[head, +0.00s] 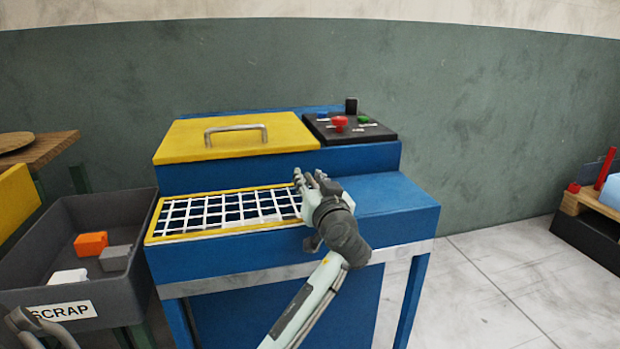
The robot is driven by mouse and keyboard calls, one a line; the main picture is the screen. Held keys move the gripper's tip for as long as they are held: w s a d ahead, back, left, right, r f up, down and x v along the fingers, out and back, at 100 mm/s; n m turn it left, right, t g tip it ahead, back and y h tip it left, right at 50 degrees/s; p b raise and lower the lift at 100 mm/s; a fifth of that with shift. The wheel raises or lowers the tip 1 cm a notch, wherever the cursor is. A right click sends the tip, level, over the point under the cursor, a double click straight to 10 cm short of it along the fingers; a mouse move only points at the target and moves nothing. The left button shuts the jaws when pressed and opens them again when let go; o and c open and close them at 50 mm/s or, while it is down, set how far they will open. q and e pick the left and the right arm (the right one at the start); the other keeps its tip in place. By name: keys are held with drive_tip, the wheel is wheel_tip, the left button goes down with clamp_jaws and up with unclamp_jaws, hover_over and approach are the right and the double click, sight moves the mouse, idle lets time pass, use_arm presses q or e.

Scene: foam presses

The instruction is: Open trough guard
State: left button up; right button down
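The trough guard (178,217) is a white wire grid in a yellow frame. It lies flat over the front of the blue press (300,251), so it is closed. The gripper and wrist hide the guard's right edge. I see nothing held between the fingers.
Behind the guard is a yellow lid (185,143) with a metal handle (236,130). A black control panel (375,132) with a red button (340,122) is to its right. A grey scrap bin (125,203) stands left. Clear floor (490,290) lies right.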

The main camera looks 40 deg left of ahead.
use_arm(q)
drive_tip(key=shift+c, duration=0.4)
clamp_jaws()
